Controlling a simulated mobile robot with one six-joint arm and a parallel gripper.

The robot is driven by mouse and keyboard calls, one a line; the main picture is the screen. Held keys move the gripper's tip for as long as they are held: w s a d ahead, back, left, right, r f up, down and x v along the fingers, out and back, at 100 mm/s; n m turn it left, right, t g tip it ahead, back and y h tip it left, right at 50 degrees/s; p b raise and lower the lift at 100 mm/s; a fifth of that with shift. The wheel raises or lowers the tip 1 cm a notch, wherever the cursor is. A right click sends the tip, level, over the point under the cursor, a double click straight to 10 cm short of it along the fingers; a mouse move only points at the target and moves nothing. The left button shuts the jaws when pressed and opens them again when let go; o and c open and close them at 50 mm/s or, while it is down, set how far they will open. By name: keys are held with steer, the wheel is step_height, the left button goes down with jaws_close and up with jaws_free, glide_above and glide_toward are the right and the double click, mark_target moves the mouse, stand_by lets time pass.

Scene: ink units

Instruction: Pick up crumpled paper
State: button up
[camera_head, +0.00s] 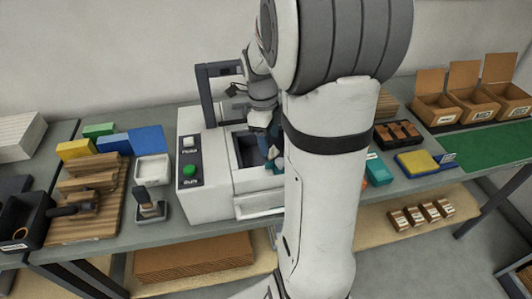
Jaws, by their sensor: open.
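I cannot make out any crumpled paper in this view; it may be hidden behind my arm or inside the machine. My arm stands across the middle of the view. My gripper (275,158) points down at the machine, partly hidden behind the arm, and is open. The white machine (205,200) has a green button (190,170) and a white button (190,142) on a dark panel. A dark opening (248,150) in its top lies just left of my gripper. I cannot tell whether the gripper touches anything.
Left of the machine are a white tray (152,169), a stamp-like tool (150,206), coloured blocks (146,139) and a slatted wooden rack (85,215). To the right are a yellow pad (417,161), a dark tray (398,134) and cardboard boxes (437,108). Cardboard sheets (193,258) lie below.

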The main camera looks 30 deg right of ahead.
mark_target(272, 148)
steer(key=shift+s+d+f, duration=0.1)
steer(key=shift+s+f, duration=0.1)
steer(key=shift+f, duration=0.8)
steer(key=shift+s+d+f, duration=0.1)
steer(key=shift+s+f, duration=0.1)
steer(key=shift+f, duration=0.75)
steer(key=shift+c, duration=0.5)
steer(key=c, duration=1)
steer(key=shift+o, duration=0.2)
